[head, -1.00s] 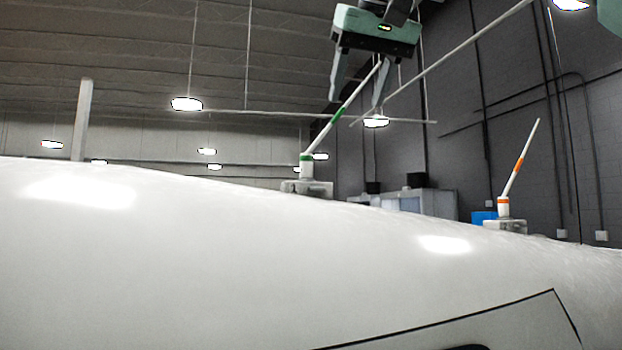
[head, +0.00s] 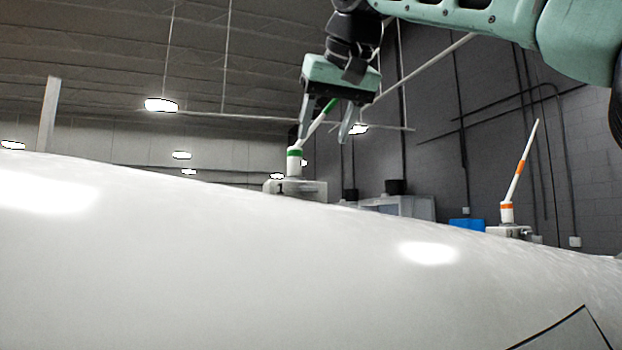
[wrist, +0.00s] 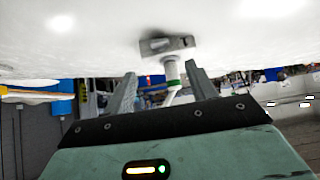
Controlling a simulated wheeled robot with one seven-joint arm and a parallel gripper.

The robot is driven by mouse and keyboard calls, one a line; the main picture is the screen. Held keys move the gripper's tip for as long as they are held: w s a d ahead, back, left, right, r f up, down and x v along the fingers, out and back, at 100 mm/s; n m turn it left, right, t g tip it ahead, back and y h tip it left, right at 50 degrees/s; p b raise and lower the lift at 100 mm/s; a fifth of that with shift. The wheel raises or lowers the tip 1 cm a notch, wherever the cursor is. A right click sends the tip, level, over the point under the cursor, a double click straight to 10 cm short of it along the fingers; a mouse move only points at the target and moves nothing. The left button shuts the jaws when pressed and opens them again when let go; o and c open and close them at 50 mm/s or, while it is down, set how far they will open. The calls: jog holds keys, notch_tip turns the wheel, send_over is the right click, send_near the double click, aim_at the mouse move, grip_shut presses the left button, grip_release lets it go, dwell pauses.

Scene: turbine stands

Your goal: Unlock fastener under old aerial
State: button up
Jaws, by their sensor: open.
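A white aerial with a green band (head: 294,153) leans right from a grey mount (head: 310,189) on top of the white curved surface. A second aerial with orange bands (head: 506,212) stands on a similar mount (head: 508,231) farther right. The frames do not show which one is old. My gripper (head: 323,140) is open and empty above the green-banded aerial's mount, its fingers on either side of the slanted rod in the picture. The wrist view shows the green-banded base (wrist: 173,72) and its mount (wrist: 168,45) beyond the fingertips. The fastener's state is too small to tell.
The white curved surface (head: 220,260) fills the foreground and slopes down to the right. A blue box (head: 466,223) and grey cabinets (head: 405,206) stand behind it. Room is free between the two aerials.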

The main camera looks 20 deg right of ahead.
aim_at(308, 187)
jog(key=p+x, duration=0.1)
jog(key=x, duration=0.9)
jog(key=shift+w+f, duration=0.15)
